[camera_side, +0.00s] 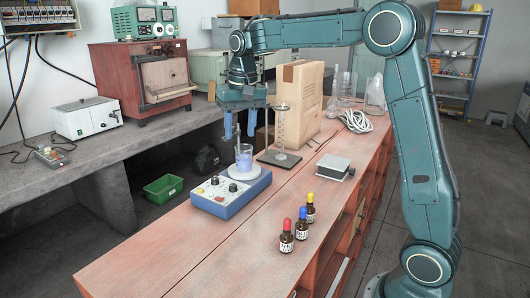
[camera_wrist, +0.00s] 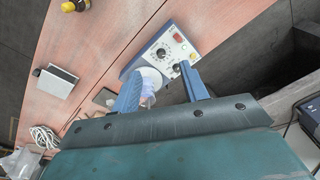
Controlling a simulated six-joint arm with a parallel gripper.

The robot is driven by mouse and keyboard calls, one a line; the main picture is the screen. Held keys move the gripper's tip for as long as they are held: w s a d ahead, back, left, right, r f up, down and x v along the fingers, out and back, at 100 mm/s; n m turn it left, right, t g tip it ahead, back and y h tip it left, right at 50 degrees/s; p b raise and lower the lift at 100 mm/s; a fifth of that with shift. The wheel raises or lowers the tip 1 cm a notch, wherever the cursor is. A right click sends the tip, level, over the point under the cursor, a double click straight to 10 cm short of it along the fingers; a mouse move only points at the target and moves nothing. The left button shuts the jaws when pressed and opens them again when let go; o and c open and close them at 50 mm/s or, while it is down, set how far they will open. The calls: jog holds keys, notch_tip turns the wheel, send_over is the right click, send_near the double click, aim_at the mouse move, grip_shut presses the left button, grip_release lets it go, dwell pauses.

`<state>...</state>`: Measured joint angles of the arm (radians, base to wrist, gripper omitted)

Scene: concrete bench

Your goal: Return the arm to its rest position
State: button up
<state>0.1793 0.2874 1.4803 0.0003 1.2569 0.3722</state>
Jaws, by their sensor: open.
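My teal arm reaches across from the right side of the bench. My gripper (camera_side: 240,134) hangs pointing down above a glass beaker (camera_side: 244,159) of bluish liquid. The beaker stands on the round plate of a blue stirrer (camera_side: 225,201) with dials on its front. In the side view the fingertips are apart and just above the beaker's rim. In the wrist view my gripper (camera_wrist: 162,80) shows two blue fingers spread wide with nothing held. The beaker (camera_wrist: 150,86) shows between and beyond them, partly hidden by the left finger.
A burette stand (camera_side: 281,135) and a cardboard box (camera_side: 299,100) stand close behind the beaker. Several dropper bottles (camera_side: 287,237) and a small grey box (camera_side: 335,167) are on the right. White cable (camera_side: 356,121) and glassware lie farther back. The front bench surface is clear.

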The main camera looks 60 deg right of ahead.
jog(key=s+a+f+n+t, duration=0.1)
jog(key=s+a+n+t, duration=0.1)
jog(key=s, duration=1.2)
jog(key=s+a+f+n+t, duration=0.1)
jog(key=s+a+n, duration=0.3)
jog(key=s, duration=1)
jog(key=shift+a+f+t, duration=0.4)
jog(key=shift+a+t, duration=0.2)
jog(key=shift+a, duration=0.55)
